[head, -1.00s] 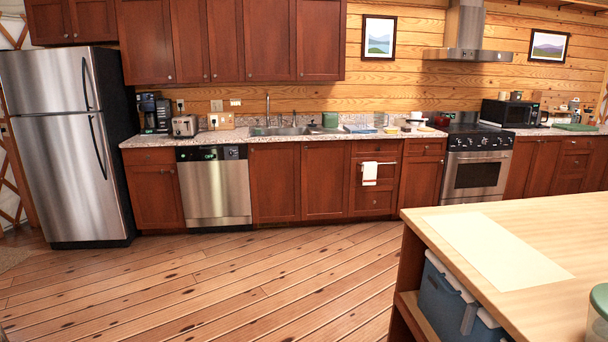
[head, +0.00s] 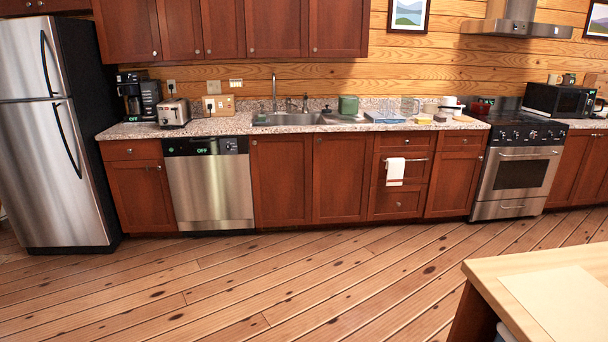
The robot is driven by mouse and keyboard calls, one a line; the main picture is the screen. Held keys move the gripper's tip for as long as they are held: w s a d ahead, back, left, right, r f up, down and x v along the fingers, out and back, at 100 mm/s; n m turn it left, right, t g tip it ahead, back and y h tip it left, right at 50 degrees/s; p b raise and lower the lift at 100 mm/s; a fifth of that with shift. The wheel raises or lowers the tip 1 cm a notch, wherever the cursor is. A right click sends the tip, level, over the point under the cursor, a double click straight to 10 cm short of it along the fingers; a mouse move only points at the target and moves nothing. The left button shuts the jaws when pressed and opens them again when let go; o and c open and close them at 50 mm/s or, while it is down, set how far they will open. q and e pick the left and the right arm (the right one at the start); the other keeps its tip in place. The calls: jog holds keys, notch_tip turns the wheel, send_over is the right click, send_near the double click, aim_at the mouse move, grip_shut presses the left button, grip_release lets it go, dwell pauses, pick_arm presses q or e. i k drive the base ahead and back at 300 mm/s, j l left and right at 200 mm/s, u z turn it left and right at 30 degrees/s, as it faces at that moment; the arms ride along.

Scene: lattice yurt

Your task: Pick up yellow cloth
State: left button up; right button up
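A small yellow item (head: 424,121) lies flat on the granite counter (head: 222,126), right of the sink (head: 290,119). It looks like the yellow cloth, but it is too small to be sure. A blue thing (head: 384,117) lies to its left, and a brown-grey item (head: 463,118) lies to its right. Neither of my grippers shows in the head view.
A wooden-topped island (head: 520,270) stands at the lower right with a pale mat (head: 570,305) on it. The plank floor (head: 250,285) before the cabinets is clear. A white towel (head: 395,171) hangs on a drawer handle. The stove (head: 515,175) stands at right.

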aim_at(419, 120)
jog(key=i, duration=3.75)
jog(key=i+u, duration=0.1)
jog(key=i, duration=0.7)
jog(key=i+l+u, duration=0.1)
jog(key=i, duration=0.7)
jog(key=l+z, duration=0.1)
jog(key=z, duration=1.3)
jog(key=i+l, duration=0.55)
jog(key=l, duration=0.15)
jog(key=i+l+z, duration=0.15)
jog(key=i+l, duration=0.35)
jog(key=l, duration=0.2)
